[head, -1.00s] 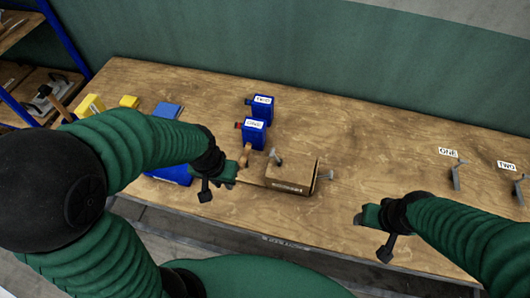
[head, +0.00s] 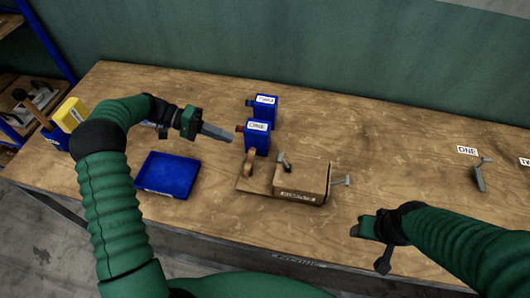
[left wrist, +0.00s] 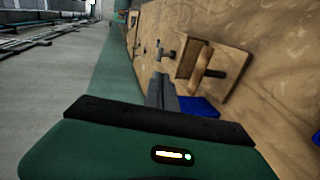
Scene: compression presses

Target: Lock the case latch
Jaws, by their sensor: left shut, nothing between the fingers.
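The case also shows in the left wrist view (left wrist: 220,60). My left gripper (head: 230,136) is shut and empty, above the table to the left of the case and beside the blue boxes. My right gripper (head: 364,226) hangs by the front edge, right of the case; its fingers are unclear.
Two blue boxes labelled ONE (head: 257,138) and TWO (head: 264,107) stand behind the case. An empty-looking blue tray (head: 168,175) lies left of it. A yellow object (head: 71,114) is at the far left. A metal bracket (head: 480,176) stands at right; the table between is clear.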

